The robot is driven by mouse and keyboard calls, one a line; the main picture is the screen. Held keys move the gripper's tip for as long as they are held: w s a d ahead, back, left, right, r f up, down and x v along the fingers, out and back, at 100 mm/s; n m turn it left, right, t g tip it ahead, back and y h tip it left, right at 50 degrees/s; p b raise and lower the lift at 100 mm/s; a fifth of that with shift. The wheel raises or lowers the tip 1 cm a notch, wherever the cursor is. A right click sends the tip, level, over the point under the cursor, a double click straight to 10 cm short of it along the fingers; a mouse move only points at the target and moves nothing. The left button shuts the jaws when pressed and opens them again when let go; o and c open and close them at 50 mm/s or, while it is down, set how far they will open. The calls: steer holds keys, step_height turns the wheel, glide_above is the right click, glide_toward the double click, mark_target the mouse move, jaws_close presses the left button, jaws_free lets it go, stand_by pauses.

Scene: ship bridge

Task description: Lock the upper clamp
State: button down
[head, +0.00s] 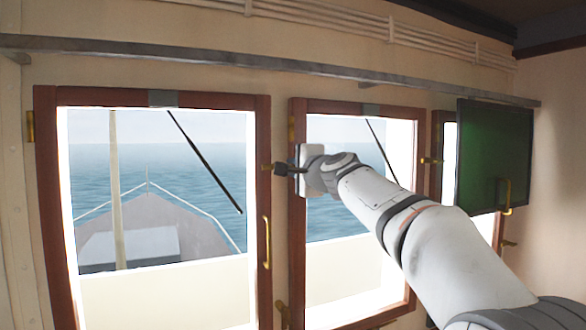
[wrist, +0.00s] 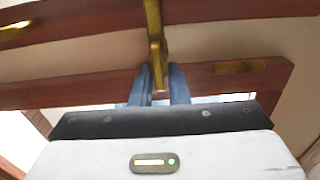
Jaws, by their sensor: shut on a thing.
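The upper clamp (wrist: 153,25) is a brass lever between two red-brown window frames. In the wrist view it crosses the upper wooden beam and reaches down to the fingers. My gripper (wrist: 160,88) is shut on the lever's lower end, with one blue-grey finger on each side. In the head view my gripper (head: 283,169) is at the right edge of the left window frame (head: 262,130), at upper-middle height. There the clamp (head: 266,167) shows only as a small piece beside the fingers. The rest of it is hidden by the gripper.
A brass handle (head: 266,242) is below on the left frame, and a lower clamp (head: 282,313) is near the bottom edge. The middle window (head: 350,110) is behind my arm. A dark green screen (head: 495,155) hangs at right. A grey rail (head: 250,65) runs above.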

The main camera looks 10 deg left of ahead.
steer(key=shift+f, duration=0.2)
steer(key=c, duration=1.6)
jaws_free()
steer(key=shift+r, duration=0.1)
steer(key=shift+s+d, duration=0.1)
steer(key=b+v, duration=0.3)
steer(key=v, duration=0.4)
steer(key=shift+s+d, duration=0.15)
steer(key=shift+s, duration=0.1)
